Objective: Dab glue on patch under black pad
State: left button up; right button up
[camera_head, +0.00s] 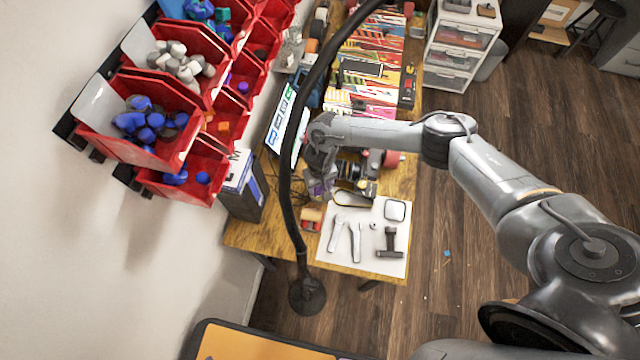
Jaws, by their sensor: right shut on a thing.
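My right arm reaches in from the right over the bench. Its gripper (320,178) points down at the left part of the bench, beside a cluster of machine parts. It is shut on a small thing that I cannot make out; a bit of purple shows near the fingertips. A dark oval piece with a pale rim (352,198) lies just right of the gripper and may be the black pad. I cannot make out the patch or any glue. My left gripper is not in view.
A white mat (333,257) with several grey tools lies at the bench's front. A black curved pole (285,190) rises just left of the gripper. Red bins (150,150) hang on the left wall. Colourful boards (375,80) lie at the back. A drawer unit (455,50) stands behind right.

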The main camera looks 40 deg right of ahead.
jog(key=shift+f, duration=0.35)
dwell(0.3)
dwell(0.7)
jog(key=shift+f, duration=0.15)
dwell(0.9)
dwell(0.4)
jog(key=shift+r+p, duration=0.45)
jog(key=shift+p, duration=0.25)
notch_tip(320, 180, up, 3)
jog(key=p, duration=0.4)
jog(key=shift+r, duration=0.2)
jog(key=shift+r+p, duration=1.45)
jog(key=shift+p, duration=0.3)
